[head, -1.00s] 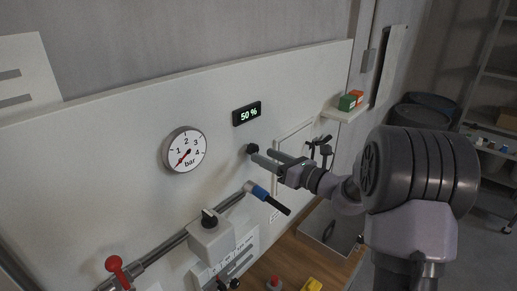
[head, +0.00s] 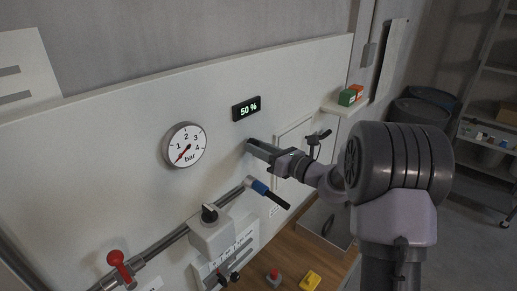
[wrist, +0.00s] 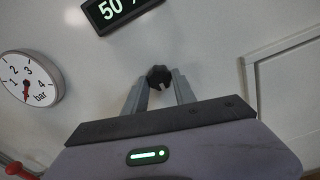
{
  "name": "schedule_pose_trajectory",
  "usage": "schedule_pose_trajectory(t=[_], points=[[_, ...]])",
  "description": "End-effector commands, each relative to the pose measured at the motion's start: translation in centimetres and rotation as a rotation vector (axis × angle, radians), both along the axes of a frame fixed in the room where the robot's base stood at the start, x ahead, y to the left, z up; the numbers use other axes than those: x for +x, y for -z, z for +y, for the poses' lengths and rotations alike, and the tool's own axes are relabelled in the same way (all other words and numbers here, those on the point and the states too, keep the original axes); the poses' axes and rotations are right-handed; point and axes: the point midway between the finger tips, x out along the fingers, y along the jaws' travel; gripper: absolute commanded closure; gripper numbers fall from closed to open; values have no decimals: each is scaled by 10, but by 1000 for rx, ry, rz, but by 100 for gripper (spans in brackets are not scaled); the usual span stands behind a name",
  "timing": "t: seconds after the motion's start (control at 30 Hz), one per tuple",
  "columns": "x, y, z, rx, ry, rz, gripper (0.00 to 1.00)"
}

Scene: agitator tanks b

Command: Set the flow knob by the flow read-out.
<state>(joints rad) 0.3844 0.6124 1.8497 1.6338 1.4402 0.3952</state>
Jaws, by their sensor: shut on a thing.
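The flow read-out (head: 246,109) on the white panel shows "50 %" in lit digits. It is partly cut off at the top of the wrist view (wrist: 115,10). The flow knob (wrist: 158,76) is small and black and sits on the panel below the read-out. My gripper (wrist: 159,84) is at the knob, with a finger on each side of it, shut on it. In the head view my gripper (head: 248,146) reaches the panel from the right, and its fingers hide the knob.
A round bar gauge (head: 184,146) with its red needle near the low end is left of the knob. A shelf holds green and orange boxes (head: 350,96).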

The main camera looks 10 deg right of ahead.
Motion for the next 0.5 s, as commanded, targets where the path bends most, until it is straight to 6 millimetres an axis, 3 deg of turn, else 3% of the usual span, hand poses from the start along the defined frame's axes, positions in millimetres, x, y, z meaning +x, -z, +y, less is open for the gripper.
schedule_pose_trajectory(t=[0.5], points=[[0, 7, -1, -268, 1, -188, 100]])
